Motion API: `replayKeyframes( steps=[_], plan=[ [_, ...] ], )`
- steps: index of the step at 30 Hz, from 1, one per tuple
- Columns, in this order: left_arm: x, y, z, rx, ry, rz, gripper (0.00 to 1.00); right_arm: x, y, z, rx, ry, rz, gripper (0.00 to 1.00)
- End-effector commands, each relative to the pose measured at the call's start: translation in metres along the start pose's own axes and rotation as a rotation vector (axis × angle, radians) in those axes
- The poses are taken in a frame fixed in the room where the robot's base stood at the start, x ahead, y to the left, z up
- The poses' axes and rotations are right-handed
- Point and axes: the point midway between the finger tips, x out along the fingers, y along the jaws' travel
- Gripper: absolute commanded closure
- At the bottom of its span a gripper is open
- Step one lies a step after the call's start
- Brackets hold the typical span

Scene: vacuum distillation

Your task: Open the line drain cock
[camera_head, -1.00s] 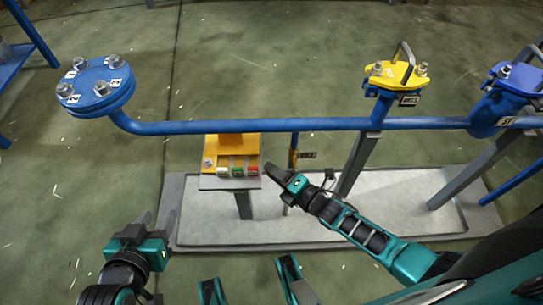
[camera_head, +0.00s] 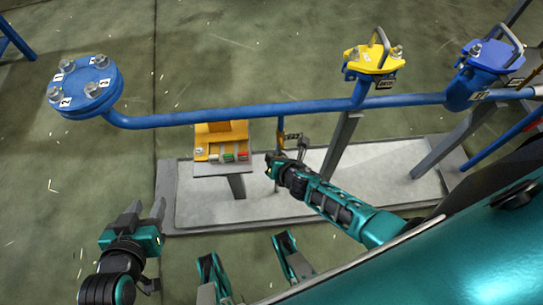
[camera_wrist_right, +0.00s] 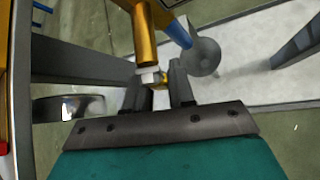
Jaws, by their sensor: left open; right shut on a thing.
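The line drain cock, with its brass body (camera_wrist_right: 146,42), hangs below the blue pipe (camera_head: 240,113). In the head view a small tag (camera_head: 292,137) hangs beside it, and my right gripper (camera_head: 271,162) is just below, partly hiding it. In the right wrist view the gripper (camera_wrist_right: 163,85) is shut on a small brass and white part at the lower end of the cock, between its two dark fingers. I cannot tell how far the cock is turned. My left gripper (camera_head: 142,216) is open and empty at the lower left, away from the pipe.
A small stand (camera_head: 222,170) with a yellow block and coloured labels stands left of my right gripper. A blue flange (camera_head: 85,88) ends the pipe at the left. A yellow valve (camera_head: 375,62) and a blue valve (camera_head: 492,55) are at the right. Grey supports flank the pipe.

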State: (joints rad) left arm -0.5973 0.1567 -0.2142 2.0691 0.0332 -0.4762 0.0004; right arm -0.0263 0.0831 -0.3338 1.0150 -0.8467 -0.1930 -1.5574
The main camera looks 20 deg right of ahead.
Motion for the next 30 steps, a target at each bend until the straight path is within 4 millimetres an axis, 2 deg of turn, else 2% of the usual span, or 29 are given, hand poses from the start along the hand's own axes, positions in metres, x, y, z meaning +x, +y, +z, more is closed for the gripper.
replayKeyframes(
  steps=[11, 28, 29, 30],
  plan=[
    [-0.0019, 0.0015, -0.0124, -0.009, 0.013, -0.001, 0.57, -0.001, -0.0098, 0.0008, -0.119, 0.001, -0.121, 1.0],
    [-0.0029, 0.0017, -0.0104, -0.008, 0.008, 0.0, 0.57, -0.001, -0.0119, 0.0004, -0.138, 0.001, -0.142, 1.0],
    [-0.0031, 0.0016, -0.0099, -0.007, 0.006, 0.0, 0.57, -0.001, -0.0118, 0.0004, -0.138, 0.001, -0.142, 0.73],
    [-0.0033, 0.0014, -0.0093, -0.006, 0.005, 0.0, 0.57, -0.0009, -0.0118, 0.0004, -0.138, 0.001, -0.142, 0.7]
  ],
)
